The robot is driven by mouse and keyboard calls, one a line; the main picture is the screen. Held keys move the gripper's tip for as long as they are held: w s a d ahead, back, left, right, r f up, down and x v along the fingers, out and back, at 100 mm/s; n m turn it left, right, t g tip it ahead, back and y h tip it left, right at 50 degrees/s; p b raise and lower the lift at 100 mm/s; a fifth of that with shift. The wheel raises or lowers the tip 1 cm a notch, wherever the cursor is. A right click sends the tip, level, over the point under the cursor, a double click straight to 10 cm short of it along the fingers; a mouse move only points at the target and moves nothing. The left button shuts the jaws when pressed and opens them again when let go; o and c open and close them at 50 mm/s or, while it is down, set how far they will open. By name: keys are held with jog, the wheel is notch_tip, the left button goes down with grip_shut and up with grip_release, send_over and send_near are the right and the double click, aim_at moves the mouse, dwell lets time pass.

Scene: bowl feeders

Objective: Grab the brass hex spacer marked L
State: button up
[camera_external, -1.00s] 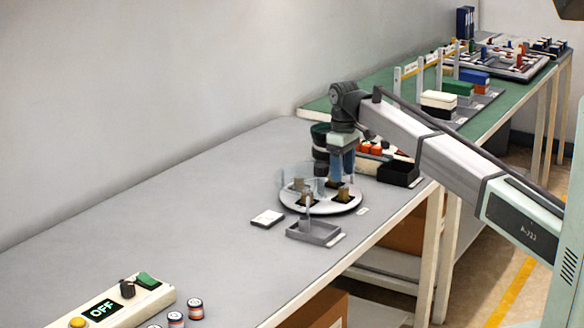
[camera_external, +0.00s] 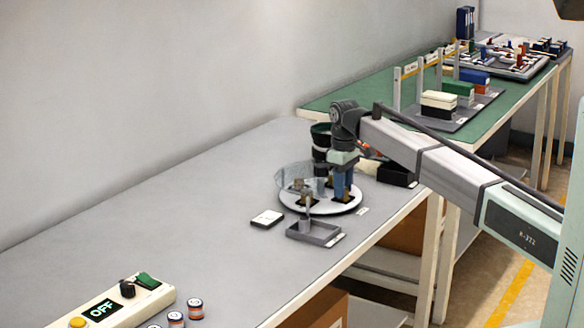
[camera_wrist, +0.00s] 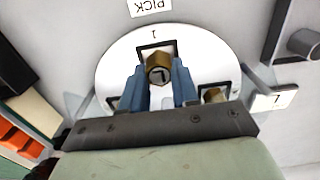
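The brass hex spacer marked L (camera_wrist: 159,75) stands in a dark square nest of the round white plate (camera_wrist: 112,62), beside the number 1. My gripper (camera_wrist: 160,84) is lowered over it. Its two blue fingers stand on either side of the spacer, very close to it; I cannot tell whether they press on it. In the external view my gripper (camera_external: 344,192) is down at the right part of the plate (camera_external: 318,208). Another brass spacer (camera_wrist: 215,95) sits in a nest at right in the wrist view, its mark not readable.
A clear curved guard (camera_external: 296,177) stands along the plate's left side. A grey tray with a post (camera_external: 314,234) and a white-topped tile (camera_external: 267,218) lie in front. A black bin (camera_external: 396,175) stands behind right. The table's left middle is clear.

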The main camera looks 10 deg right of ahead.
grip_shut()
jog(key=shift+r, duration=0.1)
